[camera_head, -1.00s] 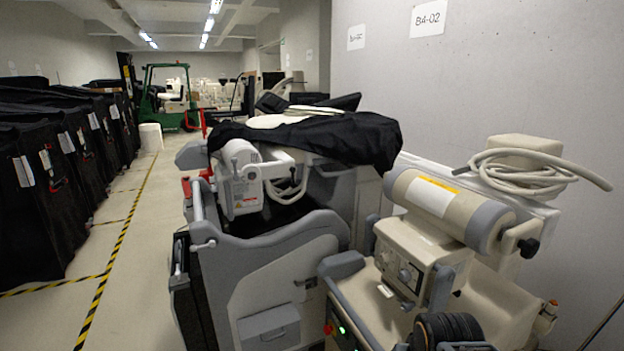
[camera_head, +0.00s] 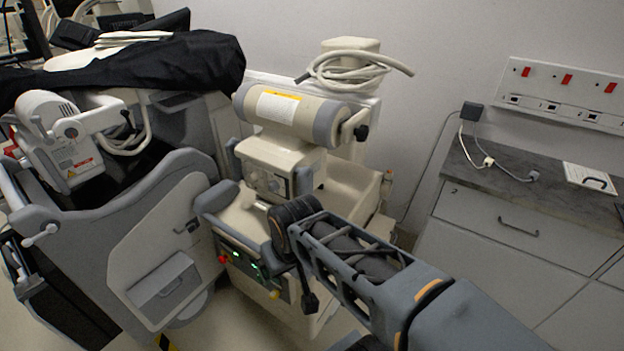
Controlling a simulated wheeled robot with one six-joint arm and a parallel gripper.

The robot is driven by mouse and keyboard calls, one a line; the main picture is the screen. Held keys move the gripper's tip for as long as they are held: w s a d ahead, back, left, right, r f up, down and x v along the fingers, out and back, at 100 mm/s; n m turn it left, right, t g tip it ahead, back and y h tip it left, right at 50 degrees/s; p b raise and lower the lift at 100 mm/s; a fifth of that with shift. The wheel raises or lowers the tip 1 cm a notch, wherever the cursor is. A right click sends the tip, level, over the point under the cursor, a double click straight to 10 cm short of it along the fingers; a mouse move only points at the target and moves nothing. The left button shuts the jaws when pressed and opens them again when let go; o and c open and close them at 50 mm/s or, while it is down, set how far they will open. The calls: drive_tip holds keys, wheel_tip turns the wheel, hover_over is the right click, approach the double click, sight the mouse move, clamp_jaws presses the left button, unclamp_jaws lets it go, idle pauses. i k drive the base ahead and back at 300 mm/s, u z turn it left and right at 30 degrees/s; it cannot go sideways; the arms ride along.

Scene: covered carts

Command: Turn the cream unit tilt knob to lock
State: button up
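The cream unit (camera_head: 285,160) stands in the middle of the view, with a cream and grey cylindrical head on top. A black knob (camera_head: 361,132) sticks out of the bracket at the right end of this cylinder. A small dial (camera_head: 276,184) is on the front of the box below; its marks are too small to read. I cannot tell from the picture which is the tilt knob or how it is set. My arm reaches in from the lower right and crosses the unit's lower front. No gripper fingers can be made out, and nothing is seen touching the knob.
A grey cart (camera_head: 150,240) with a black cover (camera_head: 150,68) stands close at the left. A coiled hose (camera_head: 350,70) lies behind the cylinder, by the wall. A grey-topped cabinet (camera_head: 530,215) stands at the right under a socket panel (camera_head: 565,90). Floor shows between the unit and cabinet.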

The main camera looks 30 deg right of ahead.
sight(363, 134)
drive_tip(key=z, duration=1.05)
drive_tip(key=k, duration=0.5)
drive_tip(key=z, duration=0.75)
drive_tip(key=i, duration=0.6)
drive_tip(key=u, duration=0.2)
